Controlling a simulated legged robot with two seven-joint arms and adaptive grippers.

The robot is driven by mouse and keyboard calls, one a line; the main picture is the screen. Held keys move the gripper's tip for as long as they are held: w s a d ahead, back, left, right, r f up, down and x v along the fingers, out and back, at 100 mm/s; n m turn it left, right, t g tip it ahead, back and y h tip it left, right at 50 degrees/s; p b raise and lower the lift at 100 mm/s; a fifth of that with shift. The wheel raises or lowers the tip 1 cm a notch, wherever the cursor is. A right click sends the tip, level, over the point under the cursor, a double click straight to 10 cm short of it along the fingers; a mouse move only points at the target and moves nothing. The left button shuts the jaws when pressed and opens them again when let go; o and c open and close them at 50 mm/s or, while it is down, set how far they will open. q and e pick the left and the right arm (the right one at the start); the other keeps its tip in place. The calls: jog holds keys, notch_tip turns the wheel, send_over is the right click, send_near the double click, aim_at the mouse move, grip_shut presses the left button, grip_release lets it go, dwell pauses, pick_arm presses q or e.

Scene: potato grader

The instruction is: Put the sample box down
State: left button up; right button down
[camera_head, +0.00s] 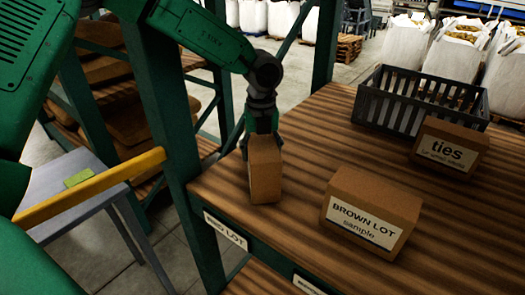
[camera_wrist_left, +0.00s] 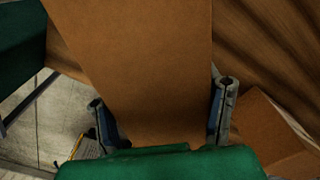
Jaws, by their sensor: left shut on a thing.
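My left gripper (camera_head: 262,124) is shut on a plain brown cardboard box (camera_head: 265,172) and grips its upper end. In the left wrist view, the box (camera_wrist_left: 150,75) lies between the two fingers (camera_wrist_left: 165,115). A second box, marked BROWN LOT sample (camera_head: 370,212), sits on the shelf to its right. My right gripper is not in view.
A dark slatted crate (camera_head: 420,105) and a box marked ties (camera_head: 449,150) stand on the back right of the shelf. A green post (camera_head: 170,120) rises close to the left of the held box. Bare wood lies between the held box and crate.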

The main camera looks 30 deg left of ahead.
pick_arm(q)
jog(key=shift+w+a, duration=0.1)
jog(key=shift+a, duration=0.3)
jog(key=o, duration=1.7)
jog(key=shift+a+f, duration=0.2)
jog(key=shift+a, duration=0.1)
jog(key=shift+d+r, duration=0.3)
jog(key=shift+d, duration=0.1)
jog(key=r, duration=1.1)
jog(key=shift+a, duration=0.3)
jog(key=shift+d+r, duration=0.2)
jog(key=shift+r, duration=0.1)
jog(key=shift+d, duration=0.2)
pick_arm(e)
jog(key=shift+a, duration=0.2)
pick_arm(q)
jog(key=shift+a, duration=0.15)
